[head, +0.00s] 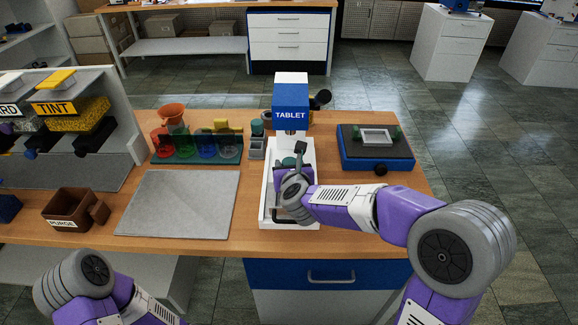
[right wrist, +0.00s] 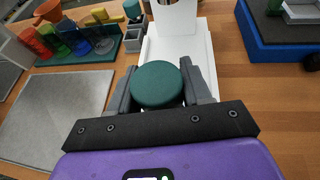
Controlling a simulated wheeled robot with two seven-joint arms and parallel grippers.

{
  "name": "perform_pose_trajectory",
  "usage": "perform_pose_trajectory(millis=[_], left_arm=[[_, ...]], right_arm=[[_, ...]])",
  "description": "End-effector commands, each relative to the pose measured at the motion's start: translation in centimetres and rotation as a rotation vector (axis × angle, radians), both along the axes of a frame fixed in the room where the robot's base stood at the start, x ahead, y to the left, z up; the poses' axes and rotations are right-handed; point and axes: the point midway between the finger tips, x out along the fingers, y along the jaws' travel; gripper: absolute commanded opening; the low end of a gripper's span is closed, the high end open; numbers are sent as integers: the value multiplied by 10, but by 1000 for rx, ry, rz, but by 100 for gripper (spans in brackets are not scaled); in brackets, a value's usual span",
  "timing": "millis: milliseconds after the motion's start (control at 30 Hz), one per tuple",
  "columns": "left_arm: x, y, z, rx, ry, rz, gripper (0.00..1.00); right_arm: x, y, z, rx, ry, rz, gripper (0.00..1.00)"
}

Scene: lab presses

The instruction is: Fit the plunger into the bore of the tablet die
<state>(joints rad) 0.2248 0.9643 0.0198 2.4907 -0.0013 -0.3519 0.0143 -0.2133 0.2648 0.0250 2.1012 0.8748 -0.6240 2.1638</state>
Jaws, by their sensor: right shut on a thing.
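My right gripper (head: 291,168) is over the white base of the blue and white tablet press (head: 291,98). In the right wrist view its two grey fingers (right wrist: 162,92) are shut on a round, dark green-topped piece (right wrist: 160,84), which I take to be the plunger. The green top faces the camera and hides what is below it. I cannot make out the die or its bore, nor whether the plunger is in it. My left gripper is outside the views; only part of my left arm shows at the lower left.
A grey mat (head: 178,203) and a brown PURGE box (head: 73,206) lie left. Coloured cups stand in a dark green rack (head: 195,148). A small grey holder (head: 257,148) is left of the press. A blue device (head: 375,150) stands right.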

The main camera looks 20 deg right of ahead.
Motion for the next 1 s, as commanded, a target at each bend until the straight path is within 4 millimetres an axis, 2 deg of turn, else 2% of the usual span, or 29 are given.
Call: perform_pose_trajectory(millis=[1000], left_arm=[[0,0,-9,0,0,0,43]], right_arm=[[0,0,1,1,-2,0,9]])
